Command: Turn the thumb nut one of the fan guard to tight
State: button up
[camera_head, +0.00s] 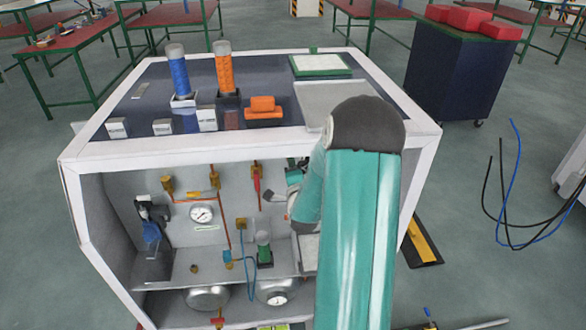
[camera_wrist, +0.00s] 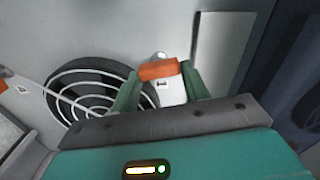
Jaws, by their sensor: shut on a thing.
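The fan guard (camera_wrist: 62,78), pale concentric rings over a dark fan, is on the light panel at left in the wrist view. My gripper (camera_wrist: 160,73) has two green fingers, to the right of the guard. They are shut on an orange-and-white piece (camera_wrist: 158,70). Just beyond it a small silver rounded knob (camera_wrist: 161,56) shows against the panel. I cannot tell whether the held piece or the knob is thumb nut one. In the head view my arm hides the guard, and my gripper is mostly hidden at the right of the generator's open front.
The generator cabinet (camera_head: 110,152) has a white frame and holds gauges (camera_head: 201,213), pipes and valves. Blue and orange cylinders (camera_head: 224,68) stand on its top. A dark cart (camera_head: 452,75) stands behind right. Loose cables (camera_head: 500,195) hang at the right.

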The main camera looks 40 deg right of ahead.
jog(key=shift+m, duration=1)
jog(key=o, duration=1)
jog(key=shift+w, duration=0.1)
